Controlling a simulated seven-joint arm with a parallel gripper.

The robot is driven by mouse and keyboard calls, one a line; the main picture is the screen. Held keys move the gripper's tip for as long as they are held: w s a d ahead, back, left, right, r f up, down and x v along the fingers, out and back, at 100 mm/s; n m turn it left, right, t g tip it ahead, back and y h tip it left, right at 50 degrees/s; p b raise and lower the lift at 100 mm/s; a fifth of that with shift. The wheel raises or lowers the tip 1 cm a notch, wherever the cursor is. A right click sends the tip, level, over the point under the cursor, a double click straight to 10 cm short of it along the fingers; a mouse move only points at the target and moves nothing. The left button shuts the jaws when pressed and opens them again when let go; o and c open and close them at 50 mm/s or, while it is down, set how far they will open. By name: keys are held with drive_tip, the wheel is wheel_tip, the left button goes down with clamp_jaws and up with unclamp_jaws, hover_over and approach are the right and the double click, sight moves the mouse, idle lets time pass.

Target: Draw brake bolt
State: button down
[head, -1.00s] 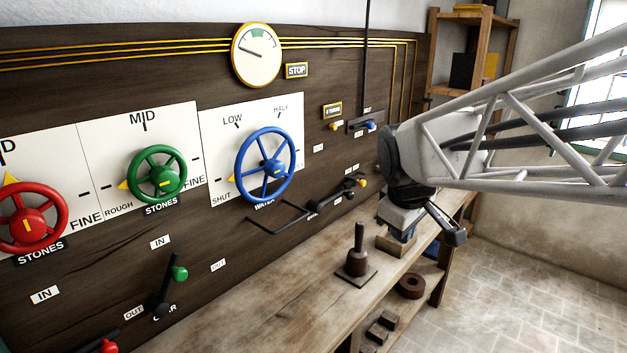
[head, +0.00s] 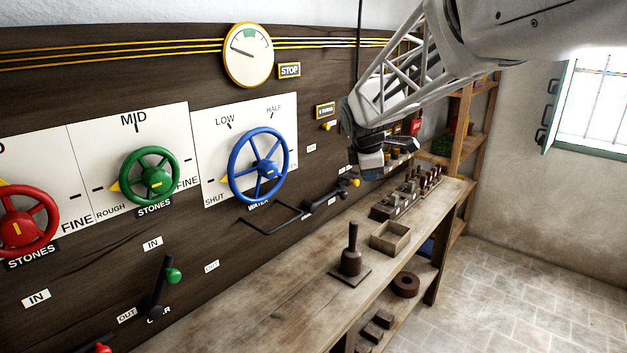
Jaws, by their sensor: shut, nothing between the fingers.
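My gripper (head: 370,172) hangs at the end of the lattice arm, in front of the right part of the dark panel and above the workbench's back edge. It is shut and holds nothing. The brake bolt is not visible now. A blue-knobbed sliding handle on a dark plate, possibly the bolt, showed earlier on the panel's right side; my arm and gripper now cover that area. I cannot tell whether the gripper touches anything there.
A crank with a yellow knob (head: 355,183) juts out below and left of my gripper. The blue handwheel (head: 258,166) is further left. The workbench (head: 285,299) carries an upright dark tool (head: 351,253), an open wooden box (head: 390,237) and racked pieces. A shelf (head: 462,130) stands behind.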

drive_tip(key=w+f+n, duration=0.2)
drive_tip(key=w+n, duration=0.2)
drive_tip(key=w, duration=0.5)
drive_tip(key=w+f+n, duration=0.3)
drive_tip(key=w+n, duration=0.1)
drive_tip(key=w, duration=0.5)
drive_tip(key=w+f+n+t+h, duration=0.1)
drive_tip(key=w+n, duration=0.3)
drive_tip(key=w, duration=0.5)
drive_tip(key=shift+a+f, duration=0.3)
drive_tip(key=shift+f, duration=0.6)
drive_tip(key=shift+f, duration=0.1)
approach(356, 184)
wheel_tip(356, 184, down, 5)
drive_tip(key=shift+w+d+f, duration=0.25)
drive_tip(key=shift+w+d, duration=0.2)
drive_tip(key=shift+w, duration=0.3)
drive_tip(key=shift+w+d+f, duration=0.25)
drive_tip(key=shift+w+d, duration=0.15)
drive_tip(key=shift+w, duration=0.35)
drive_tip(key=shift+w+d, duration=1.6)
drive_tip(key=shift+d, duration=0.05)
